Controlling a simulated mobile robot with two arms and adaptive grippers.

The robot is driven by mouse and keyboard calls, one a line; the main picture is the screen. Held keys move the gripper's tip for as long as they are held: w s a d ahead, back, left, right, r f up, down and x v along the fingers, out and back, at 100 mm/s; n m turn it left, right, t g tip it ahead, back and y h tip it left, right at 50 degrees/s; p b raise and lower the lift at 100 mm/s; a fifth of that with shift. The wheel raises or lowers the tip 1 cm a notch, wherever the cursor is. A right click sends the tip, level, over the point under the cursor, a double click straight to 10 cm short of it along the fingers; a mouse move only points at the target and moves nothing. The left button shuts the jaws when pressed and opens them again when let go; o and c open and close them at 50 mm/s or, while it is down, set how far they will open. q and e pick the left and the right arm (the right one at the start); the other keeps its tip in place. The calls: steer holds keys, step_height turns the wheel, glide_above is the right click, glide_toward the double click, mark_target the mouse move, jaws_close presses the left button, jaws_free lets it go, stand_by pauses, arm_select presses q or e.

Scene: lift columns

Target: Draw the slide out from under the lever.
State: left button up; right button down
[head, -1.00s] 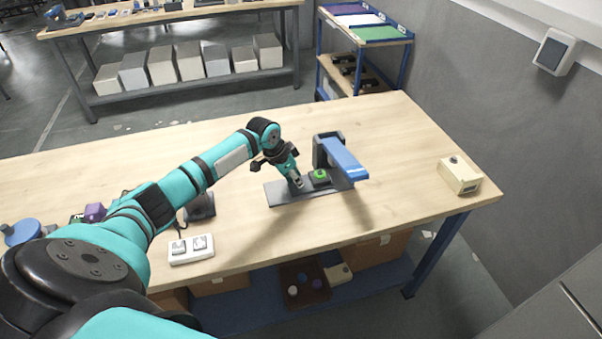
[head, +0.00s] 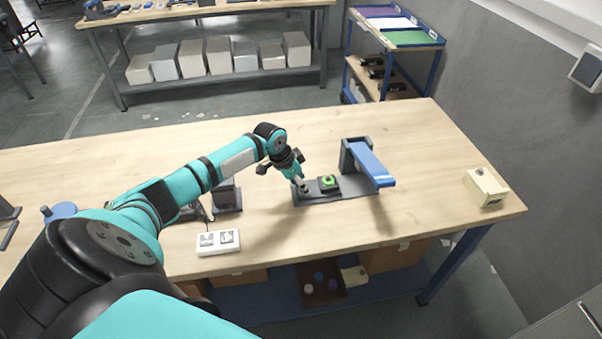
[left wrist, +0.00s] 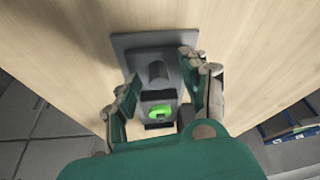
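The slide carries a green-topped block (head: 329,183) and sits on a dark base plate (head: 364,191). The block is left of the blue lever (head: 371,164), which reaches forward from a dark post; the block looks clear of it. My left gripper (head: 301,187) is low over the plate's left end, just left of the block. In the left wrist view its fingers (left wrist: 161,78) stand apart on either side of a grey upright knob (left wrist: 158,73), with gaps visible. The green top (left wrist: 160,113) shows below the knob there. Finger contact is unclear. My right gripper is not in view.
A white switch strip (head: 218,241) lies at the front of the wooden table (head: 280,240). A beige box (head: 487,188) stands at the right end.

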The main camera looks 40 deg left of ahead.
arm_select(q)
steer(key=shift+r, duration=0.15)
steer(key=v, duration=1.1)
steer(key=shift+s+r, duration=0.25)
steer(key=shift+r, duration=0.05)
